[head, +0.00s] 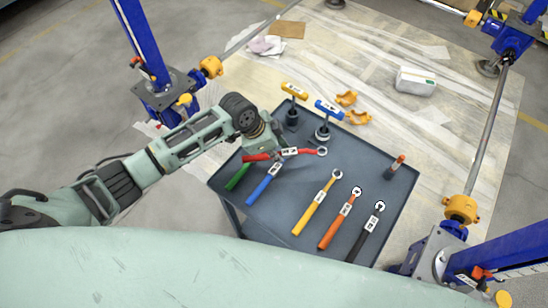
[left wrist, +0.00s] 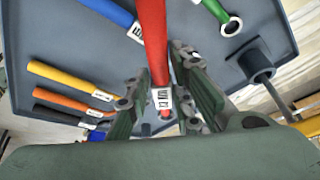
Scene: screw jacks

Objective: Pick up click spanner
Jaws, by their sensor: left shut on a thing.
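A red spanner (head: 308,151) with a white label and a ring end crosses over the blue and green spanners on the dark grey cart (head: 282,222). My left gripper (head: 279,149) is shut on it near its middle. In the left wrist view the red spanner (left wrist: 154,45) runs between the two fingers of the left gripper (left wrist: 163,92), its label close to them. It appears to be above the cart top; the exact gap cannot be told. My right gripper is not in view.
Blue (head: 264,185), green (head: 237,177), yellow (head: 312,210), orange (head: 337,226) and black (head: 363,235) spanners lie on the cart. Yellow-topped (head: 293,105) and blue-topped (head: 327,120) T-handled tools stand at its back edge. An orange-handled tool (head: 394,167) stands at the right. Blue jack posts (head: 143,40) flank the cart.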

